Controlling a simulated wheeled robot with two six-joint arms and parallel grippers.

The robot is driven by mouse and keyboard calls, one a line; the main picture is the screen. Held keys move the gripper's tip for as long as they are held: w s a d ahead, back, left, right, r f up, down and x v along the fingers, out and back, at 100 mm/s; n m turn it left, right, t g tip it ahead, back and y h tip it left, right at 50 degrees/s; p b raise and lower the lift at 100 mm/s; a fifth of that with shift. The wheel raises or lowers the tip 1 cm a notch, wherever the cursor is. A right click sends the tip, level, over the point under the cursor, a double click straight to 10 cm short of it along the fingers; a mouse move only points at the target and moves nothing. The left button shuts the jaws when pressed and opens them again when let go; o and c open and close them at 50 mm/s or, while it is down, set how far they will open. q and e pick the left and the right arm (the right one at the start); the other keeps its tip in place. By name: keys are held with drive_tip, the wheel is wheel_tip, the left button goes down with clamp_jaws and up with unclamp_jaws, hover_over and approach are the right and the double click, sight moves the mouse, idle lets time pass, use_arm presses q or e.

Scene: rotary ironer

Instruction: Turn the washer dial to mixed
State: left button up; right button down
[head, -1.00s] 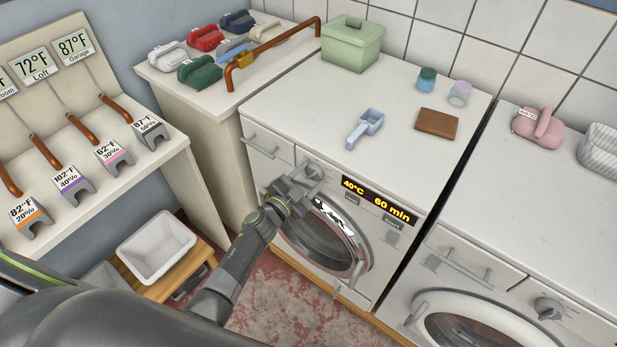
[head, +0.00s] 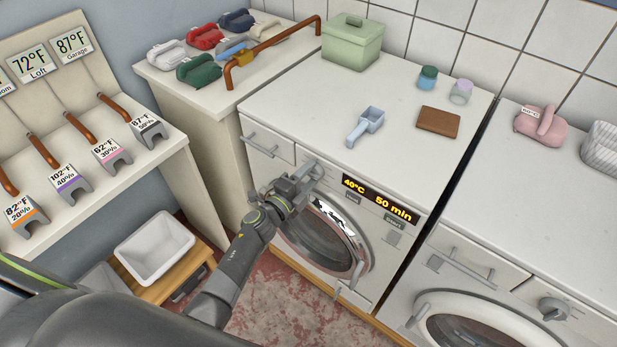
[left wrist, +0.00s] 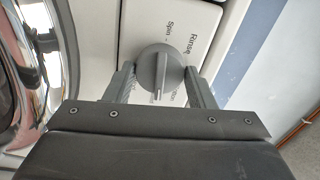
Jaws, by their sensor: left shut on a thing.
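The washer (head: 395,215) stands at the middle of the head view, and its display (head: 378,200) reads 40°C and 50 min. Its grey dial is on the front panel, left of the display, mostly covered by my gripper there. In the left wrist view the dial (left wrist: 160,72) sits between the two fingers of my left gripper (left wrist: 161,84), which is shut on it. The labels Rinse and Spin show beside the dial; other labels are partly hidden by the fingers. My left gripper (head: 303,184) also shows in the head view. My right gripper is not in view.
The round door (head: 325,240) is below the dial. A second machine (head: 500,240) stands to the right.

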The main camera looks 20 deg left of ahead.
use_arm(q)
drive_tip(key=shift+m, duration=0.6)
drive_tip(key=o, duration=1)
drive_tip(key=shift+c, duration=0.2)
drive_tip(key=shift+s+a, duration=0.2)
drive_tip(key=shift+s, duration=0.3)
drive_tip(key=b+v, duration=0.1)
drive_tip(key=v, duration=1.5)
drive_tip(key=shift+s+b, duration=0.25)
drive_tip(key=shift+b, duration=0.05)
